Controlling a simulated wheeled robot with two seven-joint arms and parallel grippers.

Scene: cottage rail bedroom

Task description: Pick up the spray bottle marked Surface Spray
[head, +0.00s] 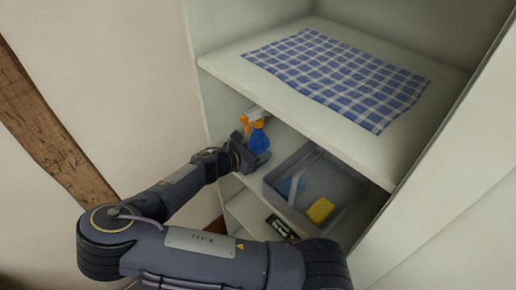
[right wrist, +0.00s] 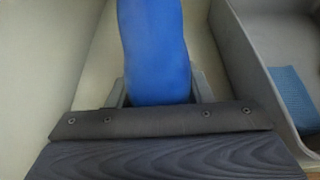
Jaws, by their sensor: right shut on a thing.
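The spray bottle (head: 258,138) is blue with an orange and white spray head, and it stands upright on the middle shelf in the head view. No marking on it is readable. My right gripper (head: 246,154) reaches in from the left and is shut on the bottle. In the right wrist view the blue bottle (right wrist: 153,45) fills the middle, with a finger of my right gripper (right wrist: 160,92) at each side of it. The lower part of the bottle is hidden by the gripper. My left gripper is not in view.
A grey caddy (head: 345,200) with a handle stands just right of the bottle, holding a blue cloth (head: 291,186) and a yellow sponge (head: 320,210). The upper shelf (head: 225,66), with a blue checked cloth (head: 340,75), lies above. A dark labelled item (head: 281,227) sits on a lower shelf.

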